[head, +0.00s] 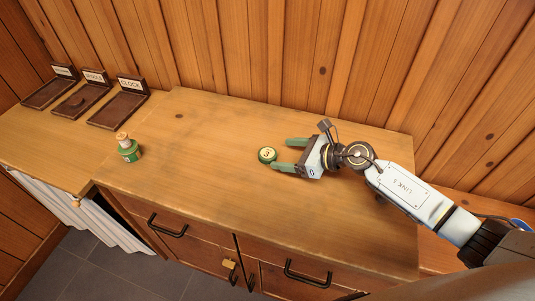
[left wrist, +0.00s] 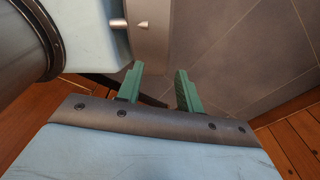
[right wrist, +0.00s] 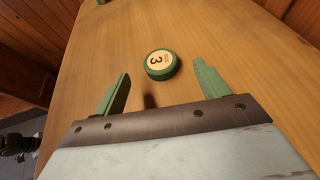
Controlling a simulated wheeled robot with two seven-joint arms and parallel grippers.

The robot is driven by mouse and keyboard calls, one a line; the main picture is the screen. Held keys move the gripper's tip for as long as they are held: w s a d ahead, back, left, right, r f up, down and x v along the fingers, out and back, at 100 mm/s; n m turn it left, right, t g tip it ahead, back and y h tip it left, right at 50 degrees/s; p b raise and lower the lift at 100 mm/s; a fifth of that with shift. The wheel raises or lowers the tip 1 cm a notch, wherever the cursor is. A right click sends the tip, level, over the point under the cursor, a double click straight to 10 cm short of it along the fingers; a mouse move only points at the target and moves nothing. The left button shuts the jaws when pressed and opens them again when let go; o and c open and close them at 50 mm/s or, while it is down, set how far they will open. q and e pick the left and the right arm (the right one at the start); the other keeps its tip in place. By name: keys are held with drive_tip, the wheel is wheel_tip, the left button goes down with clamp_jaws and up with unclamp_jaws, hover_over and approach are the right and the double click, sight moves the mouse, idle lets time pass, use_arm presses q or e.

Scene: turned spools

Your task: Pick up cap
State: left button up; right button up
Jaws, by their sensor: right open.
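A round green cap (head: 267,154) with a cream top marked 3 lies on the wooden counter; it also shows in the right wrist view (right wrist: 161,65). My right gripper (head: 283,154) is open, its two green fingers pointing left. The cap is just ahead of the fingertips, nearer the lower finger in the head view. In the right wrist view the cap is beyond and between the open fingers (right wrist: 163,74). My left gripper (left wrist: 158,72) is open and empty in the left wrist view, over the grey tiled floor.
A green spool (head: 128,149) with a wooden top stands at the counter's left. Dark labelled trays stand back left, one reading CLOCK (head: 118,108). A plank wall (head: 270,60) bounds the back. The counter (head: 200,180) around the cap is clear.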

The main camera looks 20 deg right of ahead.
sight(270, 154)
drive_tip(key=x, duration=0.5)
drive_tip(key=shift+f+b, duration=0.3)
drive_tip(key=c, duration=1)
drive_tip(key=shift+r, duration=0.1)
